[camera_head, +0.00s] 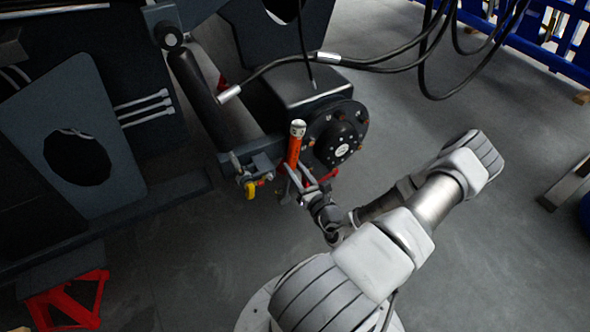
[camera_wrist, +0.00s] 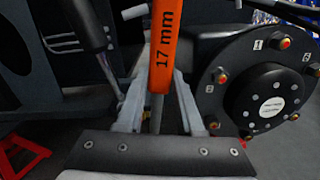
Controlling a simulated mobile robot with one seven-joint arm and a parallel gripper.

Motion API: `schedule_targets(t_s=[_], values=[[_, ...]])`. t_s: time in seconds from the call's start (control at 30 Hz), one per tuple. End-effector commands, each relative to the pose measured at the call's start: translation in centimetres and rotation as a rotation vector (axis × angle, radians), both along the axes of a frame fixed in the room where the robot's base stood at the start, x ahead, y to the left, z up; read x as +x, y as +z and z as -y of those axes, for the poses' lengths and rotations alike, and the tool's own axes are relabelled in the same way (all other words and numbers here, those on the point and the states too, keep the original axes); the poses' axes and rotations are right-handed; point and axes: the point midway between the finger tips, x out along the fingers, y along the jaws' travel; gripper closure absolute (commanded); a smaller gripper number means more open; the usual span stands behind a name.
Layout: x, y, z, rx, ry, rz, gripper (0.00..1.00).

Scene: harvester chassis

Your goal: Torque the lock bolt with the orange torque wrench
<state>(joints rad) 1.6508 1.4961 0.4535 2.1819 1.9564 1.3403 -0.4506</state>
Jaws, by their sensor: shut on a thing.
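The orange torque wrench (camera_head: 294,151) stands roughly upright in front of the machine, just left of the round black hub (camera_head: 338,143). In the wrist view the orange torque wrench (camera_wrist: 163,48) shows the label "17 mm", and a thin grey shaft runs below it between my fingers. My gripper (camera_head: 292,183) is shut on the wrench's lower part; in the wrist view my gripper (camera_wrist: 158,95) has a finger on each side of it. The hub (camera_wrist: 262,95) carries several numbered bolts with orange-red heads. I cannot tell which bolt is the lock bolt, or whether the wrench touches one.
A yellow part (camera_head: 251,188) hangs from a bracket left of the wrench. A red lever-like part (camera_head: 329,175) lies right of my gripper. Black hoses (camera_head: 395,62) hang above the hub. A red stand (camera_head: 70,300) is at lower left.

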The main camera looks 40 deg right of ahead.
Motion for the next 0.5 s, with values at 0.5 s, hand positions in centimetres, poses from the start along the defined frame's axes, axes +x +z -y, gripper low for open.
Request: schedule_targets(t_s=[0.5], values=[[2.6, 0.4, 0.5, -0.001, 0.003, 0.001, 1.0]])
